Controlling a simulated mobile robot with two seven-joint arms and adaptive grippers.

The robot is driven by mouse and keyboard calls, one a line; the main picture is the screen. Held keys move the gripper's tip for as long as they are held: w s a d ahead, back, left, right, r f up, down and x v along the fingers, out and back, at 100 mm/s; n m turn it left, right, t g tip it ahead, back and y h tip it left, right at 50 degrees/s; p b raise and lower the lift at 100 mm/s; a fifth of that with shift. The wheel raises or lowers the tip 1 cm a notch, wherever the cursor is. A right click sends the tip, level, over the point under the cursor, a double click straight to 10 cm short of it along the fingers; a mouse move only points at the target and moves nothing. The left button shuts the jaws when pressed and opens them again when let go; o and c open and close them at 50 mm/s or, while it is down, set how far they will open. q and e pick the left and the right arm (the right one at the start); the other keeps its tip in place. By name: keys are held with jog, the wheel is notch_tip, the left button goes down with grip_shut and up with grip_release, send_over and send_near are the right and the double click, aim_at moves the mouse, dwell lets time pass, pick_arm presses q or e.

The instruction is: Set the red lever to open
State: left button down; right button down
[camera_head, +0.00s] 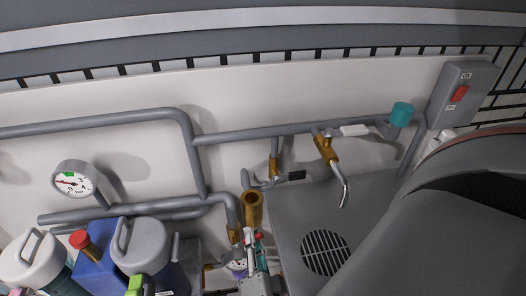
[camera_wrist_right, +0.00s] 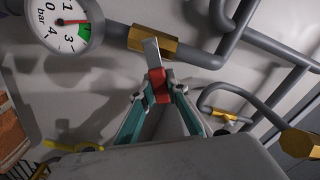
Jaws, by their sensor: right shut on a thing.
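The red lever (camera_wrist_right: 160,88) shows in the right wrist view between the fingertips of my right gripper (camera_wrist_right: 158,80). A flat grey metal piece (camera_wrist_right: 152,50) extends beyond it toward a brass fitting (camera_wrist_right: 152,40) on a grey pipe. In the head view, my right gripper (camera_head: 256,258) is low in the middle, and a small red part (camera_head: 259,237) shows at its tip next to a brass fitting (camera_head: 234,235). The gripper is shut on the lever. The fingers partly hide the lever, and its exact angle is hard to tell.
A pressure gauge (camera_head: 75,182) is on the left. Lidded canisters (camera_head: 143,243) and a blue container (camera_head: 95,262) stand at lower left. An upright brass pipe (camera_head: 252,208) is close to the gripper. A brass tap (camera_head: 326,147) and a switch box (camera_head: 463,94) are further right.

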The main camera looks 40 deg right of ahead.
jog(key=shift+a+r+n+p, duration=0.1)
jog(key=shift+r+n+p, duration=0.25)
jog(key=shift+n+p, duration=0.2)
jog(key=shift+f, duration=0.1)
jog(key=c, duration=2)
grip_release()
jog(key=shift+o, duration=0.2)
jog(key=v, duration=0.7)
jog(key=shift+s, duration=0.2)
jog(key=shift+a, duration=0.15)
